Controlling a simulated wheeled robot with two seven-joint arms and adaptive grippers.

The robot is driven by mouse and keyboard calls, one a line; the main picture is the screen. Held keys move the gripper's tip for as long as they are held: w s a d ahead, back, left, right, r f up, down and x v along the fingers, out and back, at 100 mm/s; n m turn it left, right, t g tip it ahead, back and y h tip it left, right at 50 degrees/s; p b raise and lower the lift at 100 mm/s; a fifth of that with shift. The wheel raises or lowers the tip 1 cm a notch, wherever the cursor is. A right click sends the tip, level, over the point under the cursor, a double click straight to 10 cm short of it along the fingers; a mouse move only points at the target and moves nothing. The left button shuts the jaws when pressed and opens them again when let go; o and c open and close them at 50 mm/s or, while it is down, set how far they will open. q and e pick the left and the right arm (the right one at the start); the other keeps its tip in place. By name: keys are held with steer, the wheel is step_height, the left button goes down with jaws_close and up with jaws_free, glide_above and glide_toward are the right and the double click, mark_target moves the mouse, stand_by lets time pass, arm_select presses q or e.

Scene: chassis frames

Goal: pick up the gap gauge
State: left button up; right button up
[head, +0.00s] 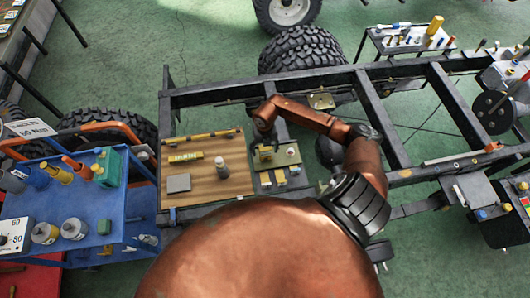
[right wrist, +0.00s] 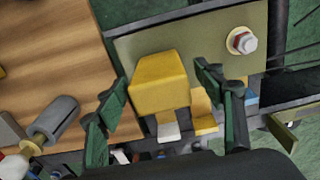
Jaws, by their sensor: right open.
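My right gripper (head: 265,138) is above the plate beside the wooden board in the head view. In the right wrist view my open right gripper (right wrist: 163,82) has its green fingers on either side of a yellow block (right wrist: 160,82), with gaps at both sides. The block stands in front of an olive plate (right wrist: 140,45). A flat yellow bar with dark lettering (head: 186,157) lies on the wooden board; its print is too small to read. I cannot tell for sure which yellow piece is the gap gauge. My left gripper is not in view.
The wooden board (head: 215,187) also holds a grey cylinder (head: 220,168) and a grey flat block (head: 179,184). Dark chassis rails (head: 215,93) surround the work area. A blue cart (head: 115,212) with bottles stands at the left. A hex bolt (right wrist: 242,41) sticks up from the plate.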

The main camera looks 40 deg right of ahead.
mark_target(265, 153)
steer(key=shift+f, duration=1.55)
steer(key=shift+c, duration=0.2)
steer(key=c, duration=1.2)
steer(key=shift+c, duration=1.2)
steer(key=shift+r, duration=0.15)
